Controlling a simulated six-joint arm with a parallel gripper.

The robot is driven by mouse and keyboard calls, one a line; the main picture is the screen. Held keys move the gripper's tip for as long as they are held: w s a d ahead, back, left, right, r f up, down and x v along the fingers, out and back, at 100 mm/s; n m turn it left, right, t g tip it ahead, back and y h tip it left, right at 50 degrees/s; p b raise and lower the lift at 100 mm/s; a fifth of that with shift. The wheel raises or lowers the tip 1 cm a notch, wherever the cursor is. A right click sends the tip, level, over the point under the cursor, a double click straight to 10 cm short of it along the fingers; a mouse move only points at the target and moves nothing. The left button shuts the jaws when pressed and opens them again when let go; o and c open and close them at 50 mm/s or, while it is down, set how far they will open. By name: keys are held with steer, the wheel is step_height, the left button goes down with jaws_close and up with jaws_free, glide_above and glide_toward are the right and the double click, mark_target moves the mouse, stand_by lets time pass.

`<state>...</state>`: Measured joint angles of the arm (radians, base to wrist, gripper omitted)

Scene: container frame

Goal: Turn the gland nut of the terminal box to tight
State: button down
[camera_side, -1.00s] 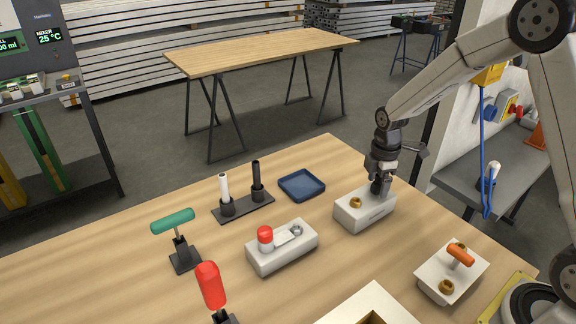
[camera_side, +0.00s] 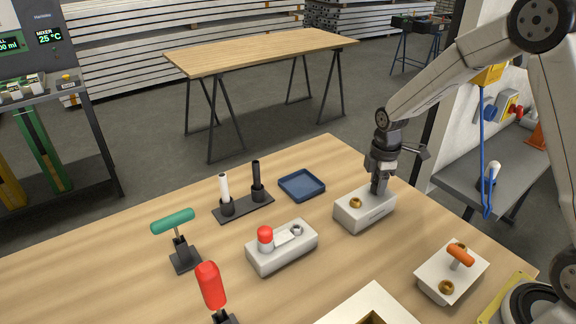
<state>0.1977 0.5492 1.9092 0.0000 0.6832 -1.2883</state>
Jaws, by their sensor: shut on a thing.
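The terminal box appears to be the light grey block (camera_side: 365,213) at the right of the bench, with a brass fitting (camera_side: 355,203) on its top left. My gripper (camera_side: 379,191) points straight down on the right part of this block's top. Its fingers are shut on a small part there, which they hide; by its place it looks like the gland nut. I cannot see how far the nut is turned.
A white box (camera_side: 436,275) with an orange handle (camera_side: 460,256) and brass fittings stands front right. A grey block (camera_side: 283,250) with a red knob (camera_side: 265,234) stands left of the terminal box. A blue tray (camera_side: 302,186) and a two-post stand (camera_side: 243,209) lie behind.

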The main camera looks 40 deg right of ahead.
steer(key=m, duration=1.1)
steer(key=shift+m, duration=0.3)
steer(key=m, duration=0.6)
steer(key=shift+d, duration=0.1)
steer(key=m, duration=0.5)
steer(key=shift+m, duration=0.3)
steer(key=shift+c, duration=1)
jaws_free()
